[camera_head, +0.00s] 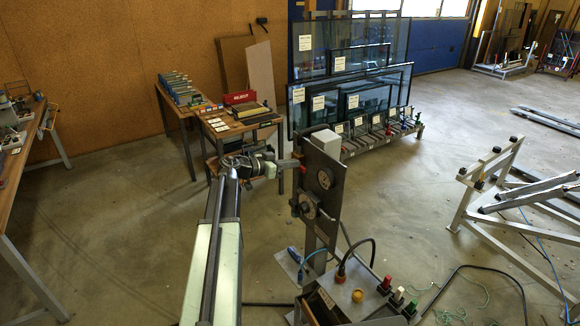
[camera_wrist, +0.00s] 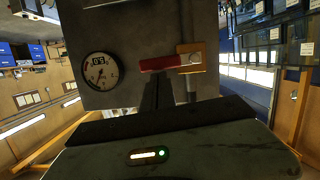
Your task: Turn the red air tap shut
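The red air tap handle (camera_wrist: 160,63) lies level across a dark panel in the wrist view, with its right end at a brass-coloured fitting (camera_wrist: 191,57). A round white gauge (camera_wrist: 100,72) sits to its left. My gripper (camera_wrist: 156,80) shows as a narrow dark shape just below the handle; contact and finger gap cannot be made out. In the head view my gripper (camera_head: 289,163) is at the left edge of the upright grey panel (camera_head: 322,185). A small red part there is partly hidden by it.
A control box (camera_head: 345,297) with a hose and coloured knobs stands below the panel. A workbench (camera_head: 228,125) and glass rack (camera_head: 365,90) are behind. A tilted metal frame (camera_head: 500,195) is at right. Bare floor lies between.

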